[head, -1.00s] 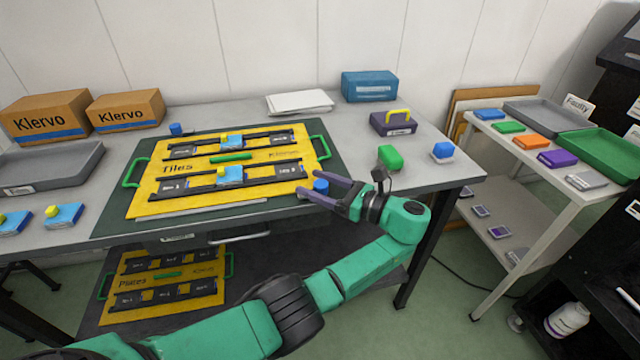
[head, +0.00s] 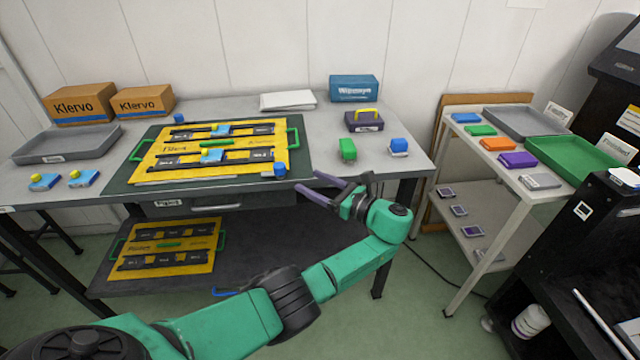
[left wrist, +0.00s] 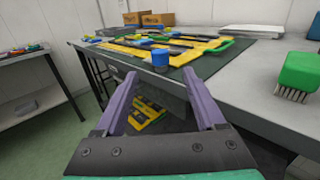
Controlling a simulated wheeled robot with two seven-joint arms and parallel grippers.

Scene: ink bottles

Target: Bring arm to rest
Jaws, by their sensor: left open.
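My left arm comes in from the left in the head view, green with dark joints. Its left gripper (head: 308,184) has purple fingers spread apart, with nothing between them. It hangs in front of the table's front edge, right of the yellow board (head: 150,172). A blue bottle (head: 280,170) stands near the board's front right corner, just beyond the fingertips. In the left wrist view the open fingers (left wrist: 168,92) frame the table edge, and the blue bottle (left wrist: 160,58) stands past them. My right gripper is not in view.
A green brush (head: 347,149) and a blue one (head: 398,146) stand on the table's right part. A side table (head: 500,192) with coloured pieces and trays is at the right. Klervo boxes (head: 85,103) stand at the back left. A second yellow board (head: 170,262) lies on the lower shelf.

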